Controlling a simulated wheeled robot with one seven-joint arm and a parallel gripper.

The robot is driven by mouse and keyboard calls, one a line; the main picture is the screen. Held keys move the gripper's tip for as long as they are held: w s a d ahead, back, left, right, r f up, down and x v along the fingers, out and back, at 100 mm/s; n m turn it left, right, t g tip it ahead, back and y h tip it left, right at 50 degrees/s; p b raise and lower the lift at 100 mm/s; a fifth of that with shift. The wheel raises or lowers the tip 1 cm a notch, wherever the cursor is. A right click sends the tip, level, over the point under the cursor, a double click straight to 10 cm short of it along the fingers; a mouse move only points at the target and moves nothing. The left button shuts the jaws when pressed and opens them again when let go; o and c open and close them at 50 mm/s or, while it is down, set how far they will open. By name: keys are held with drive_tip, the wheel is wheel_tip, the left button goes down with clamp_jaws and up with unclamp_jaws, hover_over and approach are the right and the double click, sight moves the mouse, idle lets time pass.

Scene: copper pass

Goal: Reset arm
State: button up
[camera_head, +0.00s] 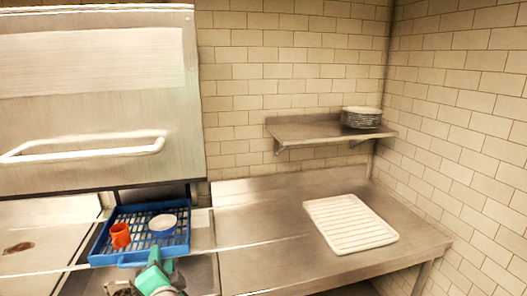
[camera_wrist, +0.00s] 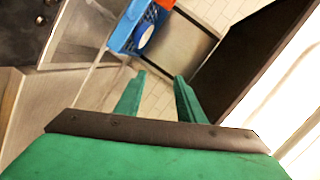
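My gripper (camera_wrist: 158,85) shows in the wrist view with its two green fingers spread apart and nothing between them. In the head view my gripper (camera_head: 154,268) is at the bottom, just in front of the blue rack's near edge. The blue rack (camera_head: 105,250) holds an orange cup (camera_head: 120,236) on its left and a white bowl or dish with a blue side (camera_head: 163,224) on its right. In the wrist view part of the blue rack (camera_wrist: 122,38) lies beyond the fingers, with the white dish (camera_wrist: 146,36) on it.
A large metal hood with a bar handle (camera_head: 85,150) is raised above the rack. A white ridged tray (camera_head: 349,224) lies on the steel counter (camera_head: 250,225) to the right. The counter between rack and tray is clear.

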drive_tip(key=s+d+f+n+h, duration=0.2)
drive_tip(key=s+d+f, duration=0.6)
drive_tip(key=f, duration=0.4)
drive_tip(key=s+d+f+n+h, duration=0.1)
drive_tip(key=s+d+f+n, duration=0.1)
drive_tip(key=s+d+f, duration=0.8)
drive_tip(key=s+d+f+n+h, duration=0.1)
drive_tip(key=s+d, duration=0.1)
drive_tip(key=s, duration=0.6)
drive_tip(key=s+d+f+n+h, duration=0.1)
drive_tip(key=s+d, duration=0.2)
drive_tip(key=s, duration=0.5)
drive_tip(key=s+d+f+n+t+h, duration=0.1)
drive_tip(key=s+d+n, duration=0.1)
drive_tip(key=s, duration=0.6)
drive_tip(key=shift+d+f, duration=0.3)
drive_tip(key=shift+d, duration=0.1)
drive_tip(key=shift+c, duration=0.6)
